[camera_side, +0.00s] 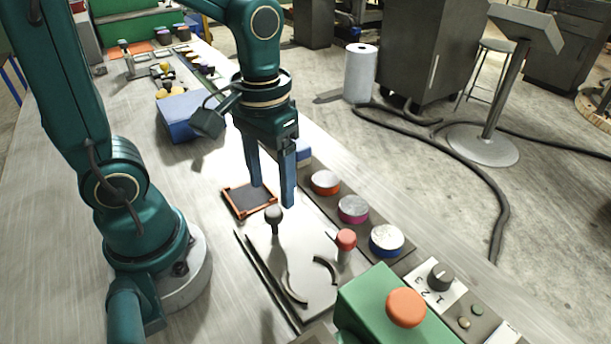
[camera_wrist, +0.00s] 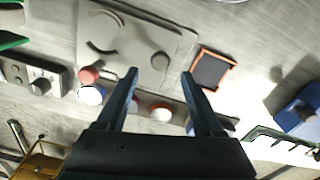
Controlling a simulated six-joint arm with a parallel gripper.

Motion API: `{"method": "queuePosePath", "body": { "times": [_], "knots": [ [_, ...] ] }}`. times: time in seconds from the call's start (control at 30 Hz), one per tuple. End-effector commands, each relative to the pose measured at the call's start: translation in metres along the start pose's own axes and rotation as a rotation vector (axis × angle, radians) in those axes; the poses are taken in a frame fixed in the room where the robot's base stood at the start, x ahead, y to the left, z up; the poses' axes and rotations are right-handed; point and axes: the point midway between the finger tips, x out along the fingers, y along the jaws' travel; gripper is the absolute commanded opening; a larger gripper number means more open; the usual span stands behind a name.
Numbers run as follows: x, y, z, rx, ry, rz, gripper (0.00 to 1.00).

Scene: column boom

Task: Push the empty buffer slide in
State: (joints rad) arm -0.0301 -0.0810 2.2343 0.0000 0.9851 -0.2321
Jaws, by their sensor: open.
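No part is clearly marked as the buffer slide. A pale grey plate (camera_side: 305,250) with two dark curved slots lies on the bench; it also shows in the wrist view (camera_wrist: 120,35). A dark round knob (camera_side: 275,217) stands on its far part, and a red-topped post (camera_side: 346,240) stands at its right edge. Beyond the plate is an empty orange-framed dark tray (camera_side: 233,190), right of the plate in the wrist view (camera_wrist: 213,53). My gripper (camera_side: 273,196) is open and empty, pointing down near the tray and knob. In the wrist view its fingertips (camera_wrist: 160,73) are apart.
Orange (camera_side: 325,182), magenta (camera_side: 353,209) and blue (camera_side: 387,240) round pieces sit in a row along the right. A green box with an orange button (camera_side: 406,307) and a selector knob (camera_side: 440,276) stand nearest. A blue box (camera_side: 188,115) lies behind.

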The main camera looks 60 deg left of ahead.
Motion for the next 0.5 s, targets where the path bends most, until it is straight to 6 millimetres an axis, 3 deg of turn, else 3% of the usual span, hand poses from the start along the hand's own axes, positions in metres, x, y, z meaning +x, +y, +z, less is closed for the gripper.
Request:
{"method": "queuePosePath", "body": {
  "times": [0.5],
  "knots": [
    [0.049,-0.001,0.001,0.0,-0.008,-0.002,0.69]
  ]
}}
